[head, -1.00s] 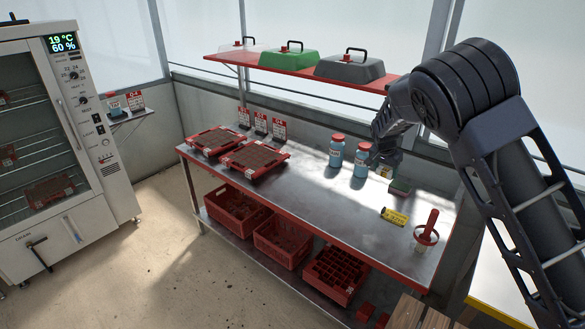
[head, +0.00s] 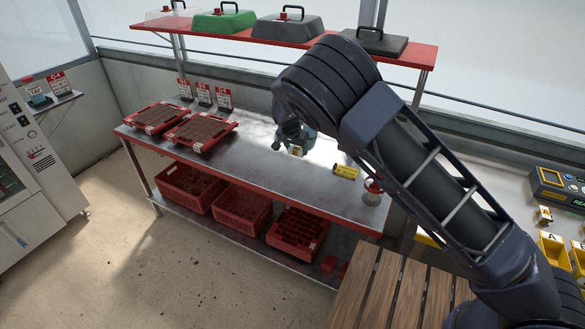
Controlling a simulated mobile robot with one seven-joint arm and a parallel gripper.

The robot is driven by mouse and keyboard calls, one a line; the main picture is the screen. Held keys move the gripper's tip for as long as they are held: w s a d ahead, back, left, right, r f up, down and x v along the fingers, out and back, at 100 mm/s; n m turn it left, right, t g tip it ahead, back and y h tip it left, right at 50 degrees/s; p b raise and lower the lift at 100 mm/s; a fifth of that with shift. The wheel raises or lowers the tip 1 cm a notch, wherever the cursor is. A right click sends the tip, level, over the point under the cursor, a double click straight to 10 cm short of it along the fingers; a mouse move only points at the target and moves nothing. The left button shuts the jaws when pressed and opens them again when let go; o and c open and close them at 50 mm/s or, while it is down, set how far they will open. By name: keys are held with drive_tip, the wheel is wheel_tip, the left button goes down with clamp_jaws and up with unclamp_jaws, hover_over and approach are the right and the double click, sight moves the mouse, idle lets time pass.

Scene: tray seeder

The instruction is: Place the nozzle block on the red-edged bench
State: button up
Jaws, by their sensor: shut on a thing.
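The red-edged bench (head: 255,168) stands in the middle, with a grey metal top and a red front edge. My gripper (head: 294,146) is over the rear part of this bench, partly hidden by my own arm. It is shut on a small block with a yellow and white label, which I take for the nozzle block (head: 297,151). Only a small part of the block shows. I cannot tell whether it touches the bench top.
Two red trays (head: 178,148) fill the bench's left end. A yellow cylinder (head: 346,172) and a red-topped cup (head: 372,194) stand to the right. A red-edged shelf (head: 210,35) with domed lids hangs above. The front middle of the bench looks clear.

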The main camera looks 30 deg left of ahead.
sight(297, 174)
wheel_tip(297, 174, down, 11)
drive_tip(key=shift+f, duration=0.15)
idle(0.4)
drive_tip(key=shift+f, duration=0.15)
drive_tip(key=o, duration=1)
drive_tip(key=shift+o, duration=0.2)
drive_tip(key=v, duration=1.2)
drive_tip(key=shift+r, duration=0.25)
